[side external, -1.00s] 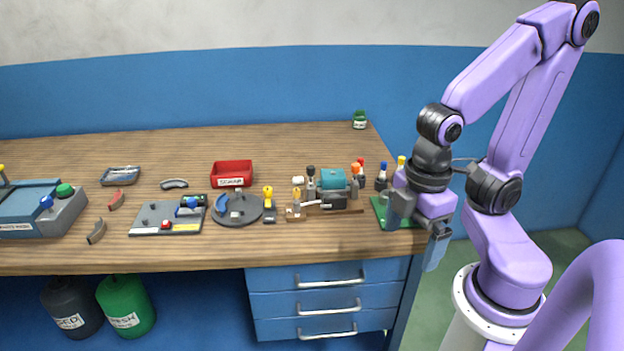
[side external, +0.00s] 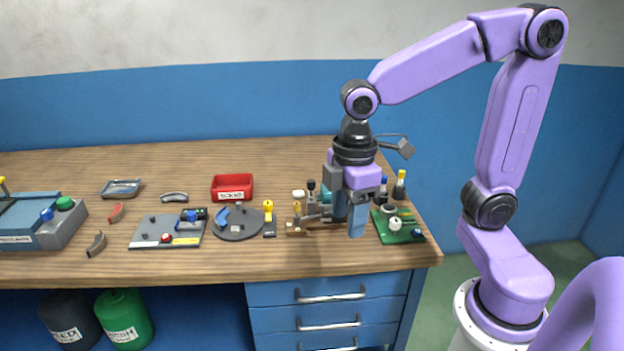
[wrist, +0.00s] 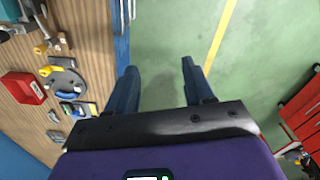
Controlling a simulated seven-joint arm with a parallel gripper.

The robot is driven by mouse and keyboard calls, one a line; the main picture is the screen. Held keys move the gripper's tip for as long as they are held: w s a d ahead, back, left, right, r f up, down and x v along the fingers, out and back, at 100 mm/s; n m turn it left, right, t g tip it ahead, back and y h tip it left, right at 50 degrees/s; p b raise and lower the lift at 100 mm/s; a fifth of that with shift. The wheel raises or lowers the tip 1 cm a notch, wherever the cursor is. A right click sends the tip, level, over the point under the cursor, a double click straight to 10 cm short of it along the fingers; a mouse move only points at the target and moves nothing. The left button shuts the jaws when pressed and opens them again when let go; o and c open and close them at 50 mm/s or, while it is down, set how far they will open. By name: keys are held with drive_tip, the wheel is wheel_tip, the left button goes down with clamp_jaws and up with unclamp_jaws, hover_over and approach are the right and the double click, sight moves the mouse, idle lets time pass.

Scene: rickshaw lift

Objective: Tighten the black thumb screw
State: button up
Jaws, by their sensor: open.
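My gripper (side external: 348,218) points down near the front right of the bench, in front of the vise-like fixture. In the wrist view my gripper's fingers (wrist: 157,72) are apart with nothing between them and green floor beyond. I cannot tell for sure which part is the black thumb screw. One black-topped upright part (side external: 311,186) stands at the fixture, just left of my gripper. A small dark knob (side external: 416,233) sits on the green board (side external: 382,230) to my gripper's right. My gripper and wrist hide much of the fixture.
A grey disc fixture (side external: 232,233), a yellow-handled tool (side external: 268,212) and a grey panel (side external: 150,232) lie left of my gripper. A red bin (side external: 232,194) stands behind them. A yellow-capped bottle (side external: 400,186) is at the right. The bench's back middle is clear.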

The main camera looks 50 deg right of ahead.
drive_tip(key=w+d+r, duration=0.2)
drive_tip(key=w+d, duration=0.1)
drive_tip(key=w, duration=0.8)
drive_tip(key=r, duration=0.2)
hover_over(312, 181)
wheel_tip(312, 181, down, 17)
drive_tip(key=shift+f, duration=0.1)
clamp_jaws()
